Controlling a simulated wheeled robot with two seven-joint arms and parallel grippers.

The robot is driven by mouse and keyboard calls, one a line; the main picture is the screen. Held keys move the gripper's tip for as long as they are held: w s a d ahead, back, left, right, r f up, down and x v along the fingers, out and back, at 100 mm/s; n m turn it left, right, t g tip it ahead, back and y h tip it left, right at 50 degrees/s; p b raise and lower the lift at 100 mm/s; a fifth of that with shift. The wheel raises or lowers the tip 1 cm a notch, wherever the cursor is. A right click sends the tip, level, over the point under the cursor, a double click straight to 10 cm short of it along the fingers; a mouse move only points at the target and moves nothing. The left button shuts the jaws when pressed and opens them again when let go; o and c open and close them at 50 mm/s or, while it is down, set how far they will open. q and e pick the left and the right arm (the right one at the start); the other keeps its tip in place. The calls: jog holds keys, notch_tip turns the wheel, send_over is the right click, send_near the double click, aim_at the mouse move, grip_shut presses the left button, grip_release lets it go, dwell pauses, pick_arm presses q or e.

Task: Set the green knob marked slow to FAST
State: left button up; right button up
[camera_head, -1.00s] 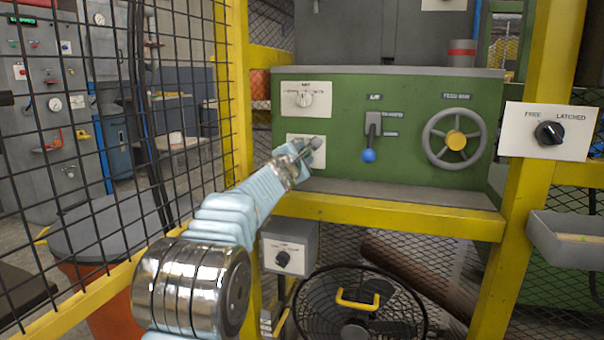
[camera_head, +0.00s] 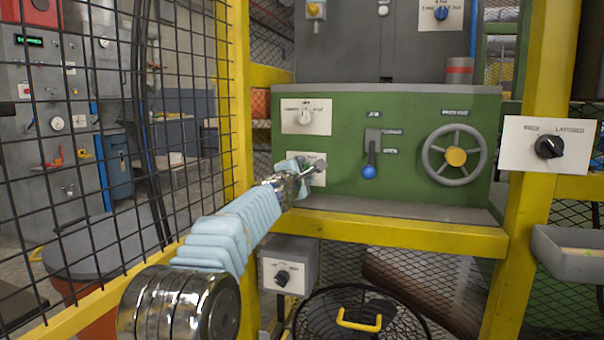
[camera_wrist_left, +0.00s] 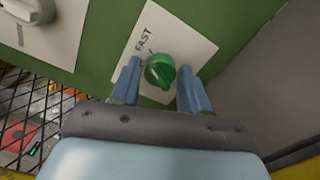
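The green knob (camera_wrist_left: 160,72) sits on a white plate (camera_wrist_left: 186,34) on the green machine front, in the left wrist view. The word FAST is printed on the plate beside the knob, to its upper left; other lettering near it is partly hidden. My left gripper (camera_wrist_left: 160,84) is open, with one blue finger on each side of the knob and gaps visible between fingers and knob. In the head view my left gripper (camera_head: 304,176) is in front of this plate (camera_head: 320,171) and hides the knob. My right gripper is not in view.
Above is another plate with a white knob (camera_head: 305,117). To the right are a blue-tipped lever (camera_head: 369,171) and a handwheel (camera_head: 455,157). A yellow rail (camera_head: 400,236) runs below, and a mesh fence (camera_head: 120,130) stands left.

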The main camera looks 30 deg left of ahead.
pick_arm(q)
jog(key=shift+o, duration=1.2)
jog(key=shift+s+d, duration=0.2)
jog(key=shift+s, duration=0.05)
jog(key=b+v, duration=0.1)
jog(key=v, duration=0.2)
jog(key=shift+s+d, duration=0.2)
jog(key=shift+s, duration=0.1)
jog(key=shift+v, duration=3.1)
jog(key=s, duration=0.3)
jog(key=shift+s+p, duration=0.2)
jog(key=shift+p, duration=0.15)
